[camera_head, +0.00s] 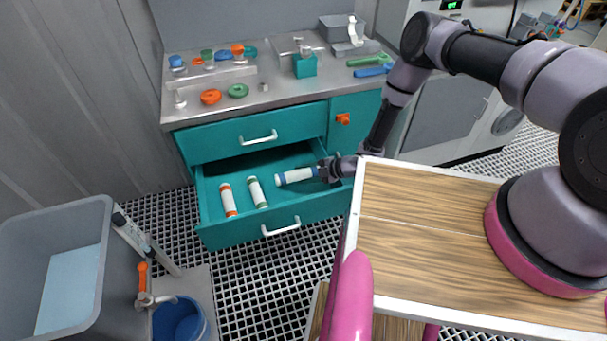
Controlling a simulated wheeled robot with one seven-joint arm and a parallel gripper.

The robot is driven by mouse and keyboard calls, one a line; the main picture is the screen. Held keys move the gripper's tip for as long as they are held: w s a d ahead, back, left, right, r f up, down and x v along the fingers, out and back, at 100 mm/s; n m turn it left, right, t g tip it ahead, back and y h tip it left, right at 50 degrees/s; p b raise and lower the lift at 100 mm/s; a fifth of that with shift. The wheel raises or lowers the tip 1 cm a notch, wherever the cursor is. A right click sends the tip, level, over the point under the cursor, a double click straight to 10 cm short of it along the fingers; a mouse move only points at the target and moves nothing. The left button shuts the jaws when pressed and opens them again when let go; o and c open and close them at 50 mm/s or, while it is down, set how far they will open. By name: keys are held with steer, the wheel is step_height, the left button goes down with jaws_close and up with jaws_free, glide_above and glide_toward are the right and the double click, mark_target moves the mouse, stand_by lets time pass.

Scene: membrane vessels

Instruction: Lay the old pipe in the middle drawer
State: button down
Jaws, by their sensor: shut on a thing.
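A white pipe with blue ends (296,176) is in the jaws of my gripper (323,171), which is shut on its right end. The pipe lies nearly level, inside the outline of the open teal drawer (225,233), towards its right side. I cannot tell whether it touches the drawer floor. This drawer is pulled out below a shut top drawer (230,139). Two more white pipes lie in it at the left, one with orange ends (228,200) and one with green ends (257,192).
The worktop (285,93) above holds coloured caps, a teal block (305,66) and green and blue wrenches (372,70). A grey tub (98,235) and a blue bucket (180,320) stand at the left. A wooden-topped surface (430,235) is at the right.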

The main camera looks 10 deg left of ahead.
steer(key=shift+f, duration=0.1)
steer(key=shift+f, duration=0.5)
steer(key=shift+c, duration=1.7)
jaws_free()
steer(key=shift+r, duration=0.15)
